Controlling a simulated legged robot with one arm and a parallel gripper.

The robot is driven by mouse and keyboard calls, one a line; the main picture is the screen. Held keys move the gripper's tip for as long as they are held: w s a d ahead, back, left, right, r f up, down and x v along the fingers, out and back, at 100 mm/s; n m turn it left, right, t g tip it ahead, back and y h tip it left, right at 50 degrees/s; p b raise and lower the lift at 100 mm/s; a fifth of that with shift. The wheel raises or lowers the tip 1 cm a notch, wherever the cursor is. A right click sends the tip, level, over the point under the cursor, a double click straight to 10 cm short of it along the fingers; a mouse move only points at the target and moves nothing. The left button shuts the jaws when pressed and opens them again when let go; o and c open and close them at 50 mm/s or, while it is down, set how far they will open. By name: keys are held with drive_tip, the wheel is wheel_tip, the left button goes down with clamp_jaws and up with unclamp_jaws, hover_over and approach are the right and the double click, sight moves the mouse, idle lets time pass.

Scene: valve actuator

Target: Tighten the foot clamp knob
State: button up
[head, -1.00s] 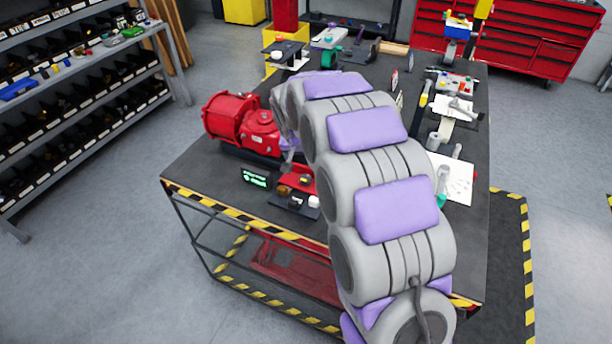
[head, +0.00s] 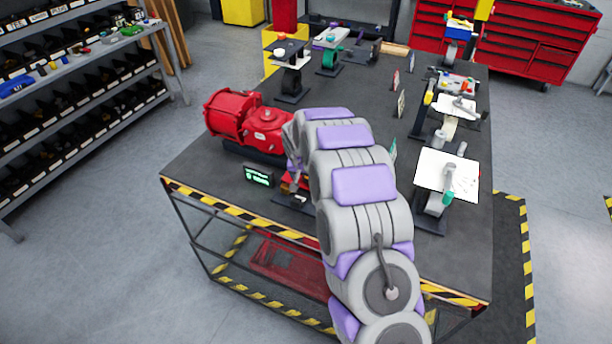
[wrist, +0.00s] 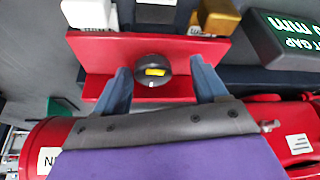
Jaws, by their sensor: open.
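My gripper (wrist: 160,75) is open, with one blue-grey finger on each side of the knob. A gap shows between each fingertip and the knob, so the fingers look apart from it. In the head view, the red valve actuator (head: 246,122) sits at the left of the bench. My gripper (head: 294,186) is low at the bench's near left, mostly hidden by my arm, and the knob cannot be made out there.
A white block (wrist: 88,13) and a gold block (wrist: 218,15) lie beyond the bracket. Several fixtures line the bench's right side.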

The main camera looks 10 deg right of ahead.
drive_tip(key=shift+d, duration=0.8)
drive_tip(key=shift+c, duration=1.2)
drive_tip(key=shift+a+f, duration=0.1)
drive_tip(key=shift+a, duration=0.35)
drive_tip(key=c, duration=0.6)
drive_tip(key=shift+d, duration=0.15)
drive_tip(key=shift+c, duration=1.1)
